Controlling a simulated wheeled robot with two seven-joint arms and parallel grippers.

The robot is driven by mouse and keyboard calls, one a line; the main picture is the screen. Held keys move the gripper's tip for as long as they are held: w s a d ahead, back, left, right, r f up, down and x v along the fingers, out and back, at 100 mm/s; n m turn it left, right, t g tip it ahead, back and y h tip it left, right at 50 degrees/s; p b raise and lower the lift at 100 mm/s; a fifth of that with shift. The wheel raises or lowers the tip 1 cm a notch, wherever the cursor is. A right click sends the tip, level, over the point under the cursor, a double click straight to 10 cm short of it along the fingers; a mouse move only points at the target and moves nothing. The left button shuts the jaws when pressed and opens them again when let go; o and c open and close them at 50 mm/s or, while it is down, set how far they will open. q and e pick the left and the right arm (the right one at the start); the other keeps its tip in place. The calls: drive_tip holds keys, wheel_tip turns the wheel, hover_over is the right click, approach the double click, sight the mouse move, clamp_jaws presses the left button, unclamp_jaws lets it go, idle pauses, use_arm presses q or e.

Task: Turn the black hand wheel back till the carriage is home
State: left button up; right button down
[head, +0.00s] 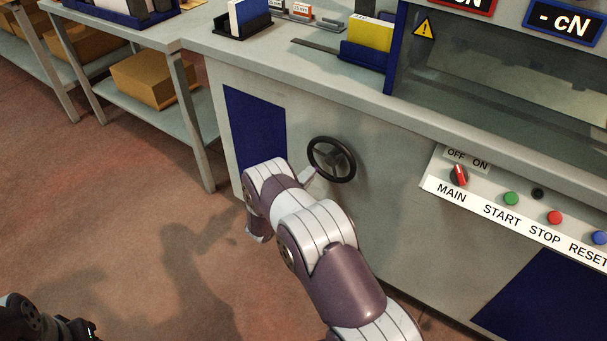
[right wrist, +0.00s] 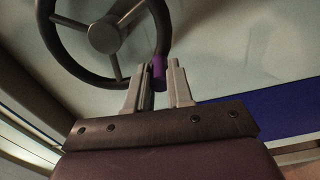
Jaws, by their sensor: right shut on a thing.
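The black hand wheel (head: 336,160) is on the front of the grey machine, with three spokes and a grey hub. In the right wrist view the wheel (right wrist: 104,38) fills the upper left, and a purple grip (right wrist: 158,70) sits at its rim. My right gripper (head: 308,176) is at the wheel's lower left in the head view. In the right wrist view its fingers (right wrist: 159,84) are shut on the purple grip, one on each side. The carriage cannot be made out. Part of my left arm, with its gripper (head: 82,328), shows dark at the bottom left corner; its jaws are unclear.
A panel with a red MAIN switch (head: 459,176) and several coloured buttons is right of the wheel. The worktop above holds a blue tray with yellow cards (head: 370,34). A side table with a cardboard box (head: 152,80) stands left. The floor before the machine is clear.

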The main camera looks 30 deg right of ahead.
drive_tip(key=shift+s+d+f+n, duration=0.15)
drive_tip(key=shift+s+f+n, duration=0.3)
drive_tip(key=shift+n, duration=0.55)
drive_tip(key=c, duration=1)
unclamp_jaws()
drive_tip(key=shift+s+a, duration=0.1)
drive_tip(key=shift+a, duration=0.1)
drive_tip(key=p+v, duration=0.2)
drive_tip(key=v, duration=1)
drive_tip(key=shift+a, duration=0.1)
